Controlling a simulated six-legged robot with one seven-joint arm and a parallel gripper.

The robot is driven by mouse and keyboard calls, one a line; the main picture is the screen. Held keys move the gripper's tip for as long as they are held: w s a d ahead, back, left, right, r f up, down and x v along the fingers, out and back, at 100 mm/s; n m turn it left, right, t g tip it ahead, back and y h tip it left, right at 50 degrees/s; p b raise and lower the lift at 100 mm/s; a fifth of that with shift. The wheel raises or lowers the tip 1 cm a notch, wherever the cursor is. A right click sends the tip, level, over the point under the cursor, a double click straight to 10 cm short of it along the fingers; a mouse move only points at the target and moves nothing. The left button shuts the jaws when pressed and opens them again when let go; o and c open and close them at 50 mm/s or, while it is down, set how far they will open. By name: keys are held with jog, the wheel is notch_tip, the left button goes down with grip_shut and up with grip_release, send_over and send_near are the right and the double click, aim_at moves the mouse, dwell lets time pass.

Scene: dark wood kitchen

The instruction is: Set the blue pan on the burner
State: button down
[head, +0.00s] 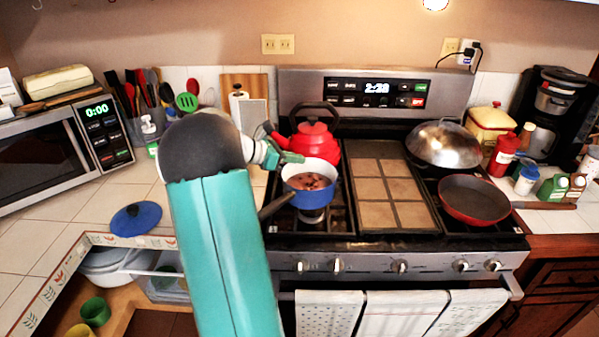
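The blue pan (309,202) is a small saucepan with a pale inside and brown food with dark pieces in it. It is at the front left of the stove, over the front left burner (312,216), and looks level. I cannot tell whether it rests on the burner or is slightly above it. Its dark handle (276,206) points toward the front left, partly behind my arm. My gripper (287,158) is at the pan's back left rim, in front of the red kettle. Its fingers are small and partly hidden, so their opening and any contact are unclear.
A red kettle (314,142) stands just behind the pan. A tiled griddle (382,190) is to its right, then a red pan (474,200) and a domed steel lid (441,143). A blue lid (136,218) lies on the left counter. Towels (400,312) hang in front.

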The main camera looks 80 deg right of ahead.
jog(key=shift+s+d+f, duration=0.1)
jog(key=shift+d+f, duration=0.35)
jog(key=shift+f, duration=0.55)
jog(key=shift+s+d+f, duration=0.1)
jog(key=shift+d+f, duration=0.3)
jog(key=shift+f, duration=0.65)
jog(key=shift+s+d+f, duration=0.1)
jog(key=shift+d+f, duration=0.35)
jog(key=shift+f, duration=0.55)
jog(key=shift+f, duration=0.1)
jog(key=c, duration=1.7)
grip_release()
send_near(299, 171)
jog(key=shift+w+d+f, duration=0.2)
jog(key=shift+w+d, duration=0.1)
jog(key=shift+w, duration=0.25)
jog(key=shift+w+d+f, duration=0.2)
jog(key=shift+w+d, duration=0.1)
jog(key=shift+w, duration=0.2)
